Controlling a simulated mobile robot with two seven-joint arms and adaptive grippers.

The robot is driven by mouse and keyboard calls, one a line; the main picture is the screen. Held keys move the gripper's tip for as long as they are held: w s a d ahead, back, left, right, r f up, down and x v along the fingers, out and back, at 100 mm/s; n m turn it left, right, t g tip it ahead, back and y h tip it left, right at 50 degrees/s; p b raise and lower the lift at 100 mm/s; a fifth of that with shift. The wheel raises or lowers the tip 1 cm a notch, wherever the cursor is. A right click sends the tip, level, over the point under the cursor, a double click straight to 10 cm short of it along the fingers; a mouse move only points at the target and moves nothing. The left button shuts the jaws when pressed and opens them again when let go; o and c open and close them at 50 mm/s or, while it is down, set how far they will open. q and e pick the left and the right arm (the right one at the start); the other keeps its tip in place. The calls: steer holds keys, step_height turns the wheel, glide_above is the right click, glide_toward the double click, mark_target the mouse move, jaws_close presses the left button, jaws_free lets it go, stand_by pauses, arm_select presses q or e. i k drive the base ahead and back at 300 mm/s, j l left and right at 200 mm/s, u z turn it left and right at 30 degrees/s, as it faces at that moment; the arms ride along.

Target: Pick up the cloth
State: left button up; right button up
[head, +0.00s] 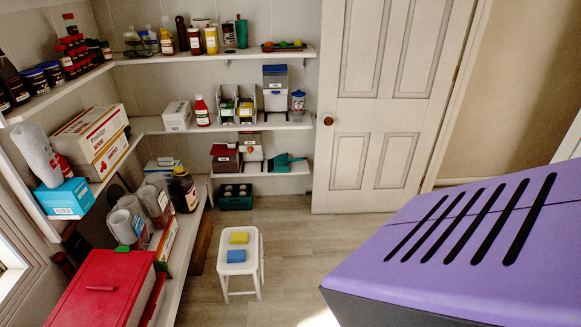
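No item in the head view is clearly a cloth. A small blue folded-looking piece (234,256) lies on the white stool (225,268), and I cannot tell whether it is a cloth or a sponge. A yellow block (239,238) lies behind it on the same stool. A teal item (285,163) is on the lower back shelf; its kind is too small to tell. Neither my left nor my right gripper is in view.
Shelves with jars, boxes and bottles line the left wall and the back wall (235,128). A red lidded box (90,293) is at the lower left. A white panelled door (385,100) stands right of the shelves. Bare floor (300,235) lies right of the stool.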

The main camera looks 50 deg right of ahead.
mark_target(238, 237)
steer(key=z, duration=1)
steer(key=u, duration=1.15)
steer(key=z, duration=1.3)
steer(key=i+z, duration=0.3)
steer(key=i, duration=1.2)
